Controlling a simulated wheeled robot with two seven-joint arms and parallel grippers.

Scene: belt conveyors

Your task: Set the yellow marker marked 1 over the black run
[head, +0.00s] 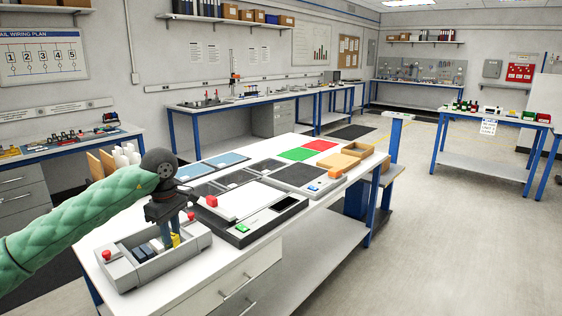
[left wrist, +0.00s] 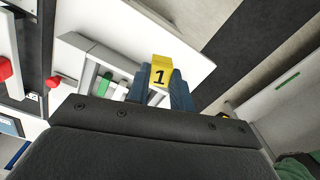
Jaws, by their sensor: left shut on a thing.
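The yellow marker (left wrist: 160,70) with a black 1 sits between the blue fingers of my left gripper (left wrist: 161,88) in the left wrist view. In the head view the marker (head: 176,240) shows as a small yellow patch at the tips of my left gripper (head: 171,236), which is shut on it. The gripper is over the right part of a grey tray (head: 185,253) holding dark and pale blocks. I cannot tell whether the marker is clear of the tray. Dark belt runs (head: 299,174) lie on the table beyond; which one is the black run is not certain. My right gripper is out of view.
A red button (head: 107,254) stands on the tray's left end. A white-topped conveyor unit with a green button (head: 242,228) lies right of the tray. Green (head: 299,154) and red (head: 320,145) panels and wooden trays (head: 337,162) sit farther back. White table surface is bare at the front.

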